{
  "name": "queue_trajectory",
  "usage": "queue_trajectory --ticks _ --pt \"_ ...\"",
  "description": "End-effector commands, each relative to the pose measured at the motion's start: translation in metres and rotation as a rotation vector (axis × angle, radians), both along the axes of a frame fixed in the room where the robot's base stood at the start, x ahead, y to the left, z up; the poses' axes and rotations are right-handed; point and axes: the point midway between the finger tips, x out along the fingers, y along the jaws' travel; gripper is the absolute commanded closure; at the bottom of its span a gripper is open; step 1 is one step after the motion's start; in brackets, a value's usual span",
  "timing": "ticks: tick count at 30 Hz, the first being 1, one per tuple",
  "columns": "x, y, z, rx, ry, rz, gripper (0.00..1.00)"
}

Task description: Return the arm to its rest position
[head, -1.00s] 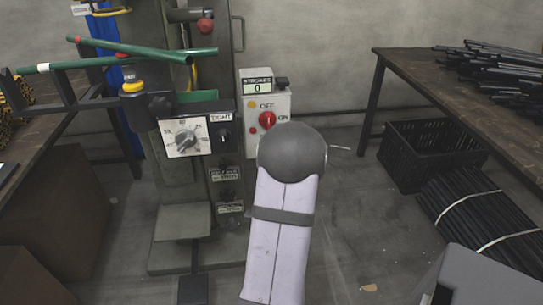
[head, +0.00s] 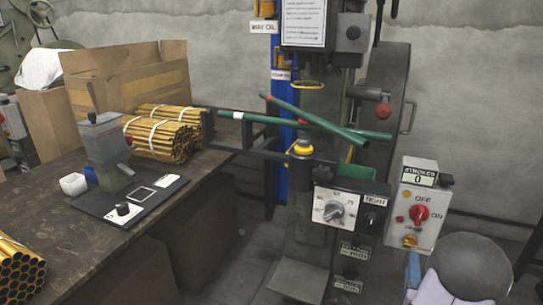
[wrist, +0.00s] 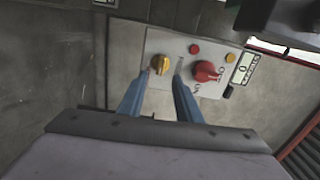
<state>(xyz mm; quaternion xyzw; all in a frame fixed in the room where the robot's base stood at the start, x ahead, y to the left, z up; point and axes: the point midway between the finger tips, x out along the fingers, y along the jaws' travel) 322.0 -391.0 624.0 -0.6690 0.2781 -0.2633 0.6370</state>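My gripper (wrist: 163,76) shows in the wrist view as two blue fingers, apart with nothing between them. They point at a light grey control box (wrist: 150,45) with a yellow knob (wrist: 160,64) and a red knob (wrist: 207,72). Whether the fingertips touch the box I cannot tell. In the head view, a blue part of my gripper (head: 413,271) shows at the lower right, below the box (head: 432,182). My grey arm joint hides the rest. On the box, the red knob (head: 418,214) sits between OFF and ON labels, and the counter (head: 419,177) reads 0.
The green rivet press has a dial panel (head: 343,210) left of the box. Green tubes (head: 315,122) stick out across its front. A dark workbench (head: 60,215) at left carries bundled brass tubes (head: 165,140), a cardboard box (head: 120,78) and a small device (head: 108,150).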

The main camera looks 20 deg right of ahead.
Motion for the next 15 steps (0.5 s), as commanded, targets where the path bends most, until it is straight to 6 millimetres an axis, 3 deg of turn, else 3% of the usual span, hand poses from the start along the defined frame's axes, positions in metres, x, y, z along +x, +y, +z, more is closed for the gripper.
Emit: queue_trajectory --ticks 2,4,8,15 --pt "0.000 0.000 -0.007 -0.035 0.074 0.001 0.69" --pt "-0.001 0.001 -0.027 -0.051 0.201 0.009 0.69" --pt "-0.013 0.006 -0.081 -0.042 0.508 0.046 0.69" --pt "-0.067 0.046 -0.182 0.072 1.059 0.239 0.69"
